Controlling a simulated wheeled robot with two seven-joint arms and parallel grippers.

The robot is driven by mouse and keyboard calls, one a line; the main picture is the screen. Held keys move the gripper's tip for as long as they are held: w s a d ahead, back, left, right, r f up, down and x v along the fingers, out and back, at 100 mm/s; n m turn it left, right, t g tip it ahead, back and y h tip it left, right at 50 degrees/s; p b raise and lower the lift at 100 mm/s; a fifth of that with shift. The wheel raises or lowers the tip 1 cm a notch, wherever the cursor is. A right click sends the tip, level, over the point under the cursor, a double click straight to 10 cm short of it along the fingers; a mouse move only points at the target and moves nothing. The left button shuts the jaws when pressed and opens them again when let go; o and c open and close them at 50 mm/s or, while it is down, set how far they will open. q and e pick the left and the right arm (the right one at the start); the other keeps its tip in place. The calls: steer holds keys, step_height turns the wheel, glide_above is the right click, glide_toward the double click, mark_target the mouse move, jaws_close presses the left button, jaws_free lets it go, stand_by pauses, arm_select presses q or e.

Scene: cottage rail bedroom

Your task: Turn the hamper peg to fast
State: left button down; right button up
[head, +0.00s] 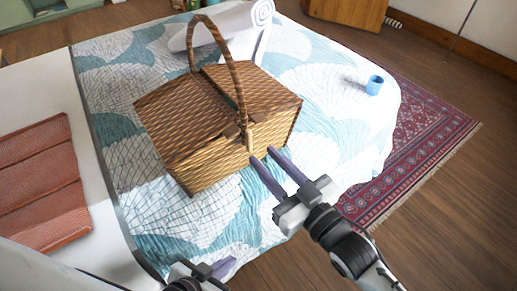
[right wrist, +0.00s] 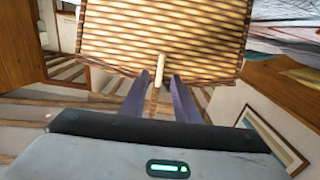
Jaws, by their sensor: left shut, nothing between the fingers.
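The wicker hamper (head: 205,155) stands on the bed with its arched handle (head: 232,75) up and its lid down. A pale wooden peg (head: 250,139) sits at the middle of its front; the right wrist view also shows this peg (right wrist: 160,68), lengthwise up and down the picture. My right gripper (head: 262,153) is open in front of the peg. In the right wrist view its fingertips (right wrist: 159,77) stand either side of the peg's lower end, with a gap on each side; contact is not visible. My left gripper (head: 232,262) is shut and empty, low at the bed's near edge.
A blue cup (head: 374,85) stands on the bed's right side. A rolled white mat (head: 235,28) lies behind the hamper. A reddish-brown folded item (head: 42,185) lies at left. A red rug (head: 425,140) covers floor at right.

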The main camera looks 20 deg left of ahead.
steer(key=v, duration=0.5)
steer(key=shift+s+d, duration=0.25)
steer(key=shift+d, duration=0.05)
steer(key=s+d+f+m+g+h, duration=0.1)
steer(key=s+d+f+m+h, duration=0.3)
steer(key=d+f, duration=0.6)
steer(key=s+d+f+m+g+h, duration=0.1)
steer(key=s+d+f+m+h, duration=0.3)
steer(key=s+d+f+h, duration=0.3)
steer(key=s+d+f, duration=0.1)
steer(key=d+f, duration=0.3)
steer(key=f, duration=0.3)
steer(key=shift+s+h, duration=0.2)
steer(key=shift+h, duration=0.1)
